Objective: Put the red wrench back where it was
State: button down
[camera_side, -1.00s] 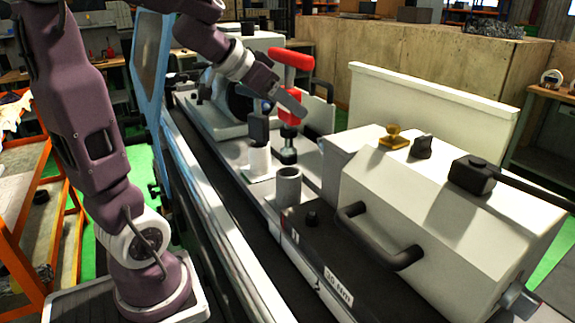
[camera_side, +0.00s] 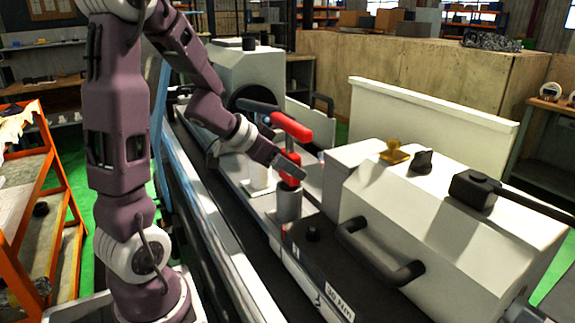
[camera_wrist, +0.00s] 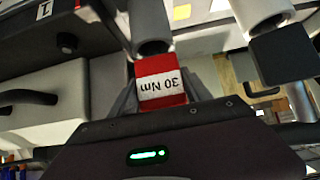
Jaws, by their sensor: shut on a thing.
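The red wrench (camera_side: 291,127) is upright, with its bar-shaped red handle on top. My gripper (camera_side: 289,165) is shut on its red body below the handle. In the wrist view, the red body with its white "30 Nm" label (camera_wrist: 161,86) sits between my fingers (camera_wrist: 160,95). The grey tube holder (camera_side: 288,206) stands directly below the wrench, and it also shows in the wrist view (camera_wrist: 151,30). The wrench's lower end is at the tube's mouth. My fingers partly hide this spot, and I cannot tell how deep it sits.
A white post (camera_side: 260,176) stands just behind the holder, with a dark bar (camera_side: 258,106) above it. A black base (camera_side: 313,262) with a knob lies in front. The white machine housing (camera_side: 420,215) with its black handle (camera_side: 378,252) is close on the right.

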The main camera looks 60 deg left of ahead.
jog(key=shift+f, duration=0.1)
jog(key=shift+c, duration=2.4)
grip_release()
